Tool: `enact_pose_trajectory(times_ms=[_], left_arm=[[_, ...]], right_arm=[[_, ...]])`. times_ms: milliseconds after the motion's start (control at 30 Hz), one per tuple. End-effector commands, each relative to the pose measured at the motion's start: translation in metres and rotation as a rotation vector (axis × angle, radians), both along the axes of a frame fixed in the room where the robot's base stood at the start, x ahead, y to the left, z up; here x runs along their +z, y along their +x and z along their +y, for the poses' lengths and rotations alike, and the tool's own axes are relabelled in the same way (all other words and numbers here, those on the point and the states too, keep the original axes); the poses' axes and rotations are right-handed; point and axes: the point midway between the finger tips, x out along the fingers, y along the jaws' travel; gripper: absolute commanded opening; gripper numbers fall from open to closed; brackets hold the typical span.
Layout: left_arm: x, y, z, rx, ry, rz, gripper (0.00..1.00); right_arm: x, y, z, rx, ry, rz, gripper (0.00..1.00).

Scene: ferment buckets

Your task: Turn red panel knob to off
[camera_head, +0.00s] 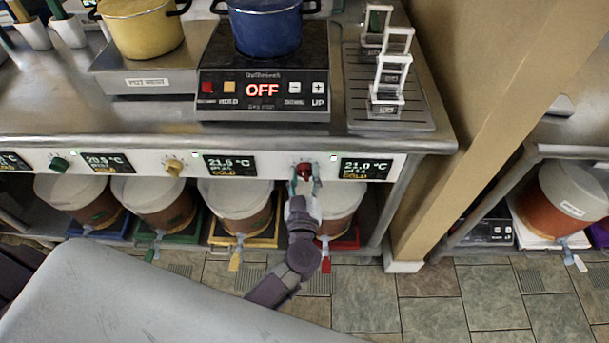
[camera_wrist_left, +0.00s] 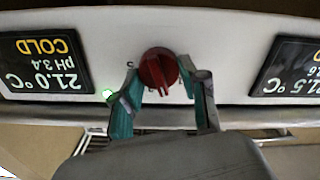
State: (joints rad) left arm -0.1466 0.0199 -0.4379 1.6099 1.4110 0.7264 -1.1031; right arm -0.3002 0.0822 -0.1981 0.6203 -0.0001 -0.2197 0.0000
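The red panel knob (camera_head: 304,169) sits on the white front panel (camera_head: 255,164), left of a display reading 21.0 °C and COLD (camera_head: 366,168). In the left wrist view the knob (camera_wrist_left: 160,70) appears upside down, its grip ridge running nearly up and down the picture. My left gripper (camera_head: 306,182) is at the knob, coming from below. Its teal fingers (camera_wrist_left: 160,85) stand apart, one on each side of the knob, tips close to its rim. I cannot tell whether they touch it. A small green light (camera_wrist_left: 108,95) glows beside the knob. My right gripper is not in view.
A yellow knob (camera_head: 173,167) and a green knob (camera_head: 59,163) sit farther left on the panel. Fermenting buckets with coloured taps stand below, one (camera_head: 341,199) under my gripper. A wooden post (camera_head: 475,125) stands to the right. The counter (camera_head: 60,110) overhangs the panel.

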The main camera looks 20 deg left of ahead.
Motion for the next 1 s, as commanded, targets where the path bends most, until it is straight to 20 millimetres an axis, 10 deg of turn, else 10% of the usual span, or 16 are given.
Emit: enact_pose_trajectory(times_ms=[167, 1000], left_arm=[[0.000, 0.000, 0.000, 0.000, 0.000, 0.000, 0.09], [-0.002, -0.001, 0.002, 0.002, -0.451, -0.128, 0.09]], right_arm=[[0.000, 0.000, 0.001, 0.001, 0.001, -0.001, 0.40], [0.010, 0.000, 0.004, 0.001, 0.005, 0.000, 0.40]])
